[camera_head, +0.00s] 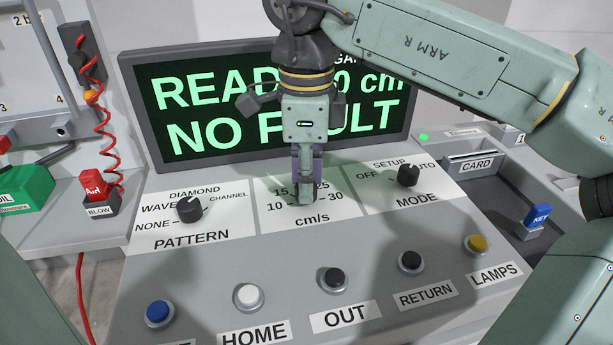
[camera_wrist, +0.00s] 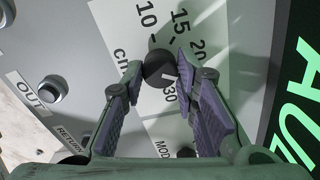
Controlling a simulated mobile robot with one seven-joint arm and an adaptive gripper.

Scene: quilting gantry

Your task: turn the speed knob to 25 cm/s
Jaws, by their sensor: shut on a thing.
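The speed knob (camera_wrist: 160,64) is a round black knob on a white label card (camera_head: 270,226) marked 10, 15, 20, 25, 30 and cm/s. My gripper (camera_head: 305,188) reaches down onto it from above and hides most of it in the head view. In the wrist view, my gripper's fingers (camera_wrist: 167,72) stand on either side of the knob, shut on it. The 10, 15, 20 and 30 marks show there, while 25 is covered by a finger. I cannot clearly tell which mark the pointer faces.
The pattern knob (camera_head: 189,209) is to the left and the mode knob (camera_head: 408,175) to the right. Several push buttons, including a black OUT button (camera_head: 334,278), line the front. Behind my gripper stands a display (camera_head: 180,110) with green text, partly covered.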

